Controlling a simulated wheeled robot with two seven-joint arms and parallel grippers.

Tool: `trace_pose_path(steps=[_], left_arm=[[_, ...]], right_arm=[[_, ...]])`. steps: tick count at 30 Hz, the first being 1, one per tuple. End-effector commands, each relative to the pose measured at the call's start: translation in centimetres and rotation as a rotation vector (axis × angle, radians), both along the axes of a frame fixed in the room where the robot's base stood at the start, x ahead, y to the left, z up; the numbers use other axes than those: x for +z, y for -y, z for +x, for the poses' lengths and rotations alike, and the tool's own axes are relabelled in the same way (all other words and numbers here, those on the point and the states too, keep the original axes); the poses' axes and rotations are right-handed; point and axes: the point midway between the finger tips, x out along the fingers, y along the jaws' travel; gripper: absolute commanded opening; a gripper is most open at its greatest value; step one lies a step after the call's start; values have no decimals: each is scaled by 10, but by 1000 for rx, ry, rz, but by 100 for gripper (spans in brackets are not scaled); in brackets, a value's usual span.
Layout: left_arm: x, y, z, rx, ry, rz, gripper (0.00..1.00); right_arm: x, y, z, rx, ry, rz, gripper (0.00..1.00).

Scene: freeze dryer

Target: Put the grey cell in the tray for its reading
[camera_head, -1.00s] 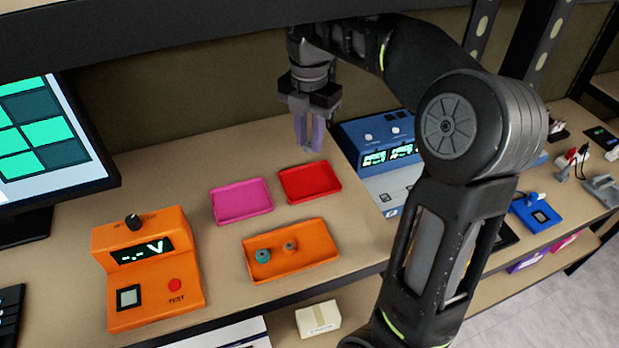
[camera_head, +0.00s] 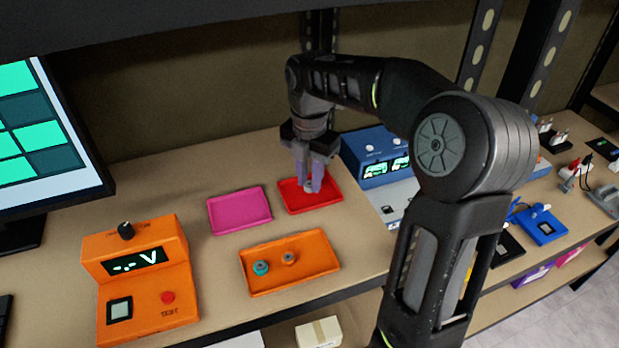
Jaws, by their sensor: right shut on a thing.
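My right gripper (camera_head: 312,188) reaches down into the red tray (camera_head: 293,208) at the back of the bench. It is shut on a small grey cell, which the fingers hide almost wholly. I cannot tell whether the cell touches the tray floor. The pink tray (camera_head: 240,210) lies just left of the red one and is empty. The orange tray (camera_head: 318,262) in front holds a teal cell (camera_head: 260,268) and a brownish cell (camera_head: 289,258). The orange tester (camera_head: 150,283) stands at the left, its display showing dashes and V. My left gripper is out of view.
A monitor (camera_head: 35,140) stands at the back left. A blue instrument (camera_head: 375,165) stands just right of the red tray. My right arm covers part of the right bench. A shelf edge (camera_head: 200,20) runs overhead. Bare bench surrounds the trays.

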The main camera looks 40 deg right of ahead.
Motion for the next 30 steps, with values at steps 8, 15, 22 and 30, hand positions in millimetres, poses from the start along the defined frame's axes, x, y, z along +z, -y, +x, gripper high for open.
trace_pose_path(steps=[8, 15, 22, 30], left_arm=[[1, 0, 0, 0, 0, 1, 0], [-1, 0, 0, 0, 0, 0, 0], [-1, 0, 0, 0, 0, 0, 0], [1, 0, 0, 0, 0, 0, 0]], right_arm=[[-7, 0, 0, 0, 0, 0, 0], [-10, 0, 0, 0, 0, 0, 26], [-10, 0, 0, 0, 0, 0, 44], [-8, 0, 0, 0, 0, 0, 44]])
